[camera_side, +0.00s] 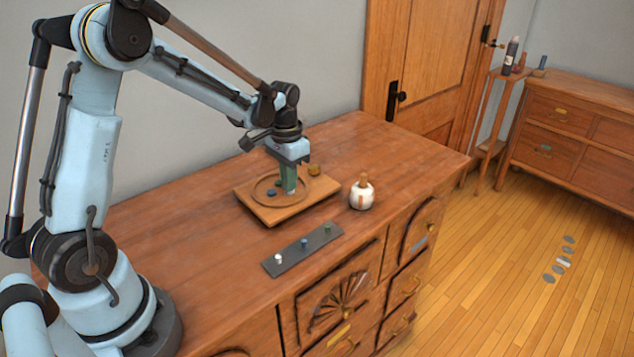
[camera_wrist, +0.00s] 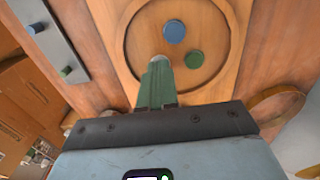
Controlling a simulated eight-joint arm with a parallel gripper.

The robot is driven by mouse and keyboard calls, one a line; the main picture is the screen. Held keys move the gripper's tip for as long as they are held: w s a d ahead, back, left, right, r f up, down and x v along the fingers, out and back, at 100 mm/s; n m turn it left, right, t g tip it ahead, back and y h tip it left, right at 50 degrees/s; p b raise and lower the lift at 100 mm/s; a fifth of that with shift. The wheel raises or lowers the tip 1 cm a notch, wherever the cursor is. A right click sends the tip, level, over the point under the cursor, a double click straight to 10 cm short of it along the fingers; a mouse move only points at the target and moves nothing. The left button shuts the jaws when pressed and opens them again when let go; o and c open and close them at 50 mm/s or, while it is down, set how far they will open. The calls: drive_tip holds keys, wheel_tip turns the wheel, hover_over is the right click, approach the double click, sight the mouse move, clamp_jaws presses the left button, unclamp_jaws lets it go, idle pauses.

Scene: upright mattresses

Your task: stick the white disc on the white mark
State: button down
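My gripper (camera_side: 289,190) points down into the round recess of a wooden tray (camera_side: 248,207) on the dresser. Its green fingers also show in the wrist view (camera_wrist: 158,65), one overlapping the other, so any gap is hidden. A pale bit shows at their tip; I cannot tell whether it is the white disc. A blue disc (camera_wrist: 174,31) and a green disc (camera_wrist: 194,59) lie in the recess beside the fingers. A small white piece (camera_side: 279,257) is at the near left end of a dark grey strip (camera_side: 291,252); I cannot tell whether it is the mark or a disc.
The strip also bears a blue piece (camera_side: 304,241) and a green piece (camera_side: 327,228). A white jar (camera_side: 361,199) stands right of the tray. The dresser top left of the strip is clear.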

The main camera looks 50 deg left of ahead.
drive_tip(key=shift+r, duration=2.4)
drive_tip(key=shift+s+d+r, duration=0.1)
drive_tip(key=s+d+r+t, duration=0.5)
drive_tip(key=s+d+t, duration=0.2)
drive_tip(key=s+d, duration=0.4)
drive_tip(key=shift+s+d+r, duration=0.2)
drive_tip(key=shift+s+r, duration=0.05)
